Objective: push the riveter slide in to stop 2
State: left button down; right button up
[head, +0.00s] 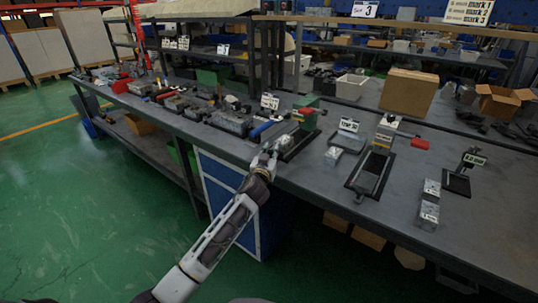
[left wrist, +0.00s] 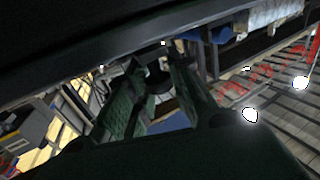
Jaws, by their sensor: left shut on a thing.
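My left gripper (head: 267,156) is at the front edge of the bench, at the near end of a machine with a green body (head: 307,108) and a red handle. I take this machine for the riveter, though its label is too small to read surely. The gripper is shut on what appears to be the riveter slide (head: 283,141), a small grey piece low on the machine's dark base; the fingers partly hide it. In the left wrist view, the two dark fingers (left wrist: 160,105) show with a dark round part between them. The stop marks cannot be made out. My right gripper is out of view.
Many parts crowd the bench to the left. A blue cabinet (head: 222,190) stands below. Cardboard boxes (head: 408,92) lie behind.

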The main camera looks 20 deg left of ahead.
pick_arm(q)
jog(key=shift+w+d, duration=0.25)
jog(key=shift+w, duration=0.65)
jog(key=shift+w+d+b, duration=0.15)
jog(key=shift+w+b, duration=0.2)
jog(key=shift+w, duration=0.05)
jog(key=c, duration=1.3)
grip_release()
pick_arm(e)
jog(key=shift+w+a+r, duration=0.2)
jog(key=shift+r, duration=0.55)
pick_arm(q)
jog(key=shift+s, duration=0.15)
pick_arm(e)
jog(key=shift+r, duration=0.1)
pick_arm(q)
jog(key=shift+s+d, duration=0.1)
jog(key=shift+s, duration=0.85)
jog(key=s, duration=0.9)
jog(key=shift+s+d, duration=0.2)
jog(key=shift+s, duration=0.2)
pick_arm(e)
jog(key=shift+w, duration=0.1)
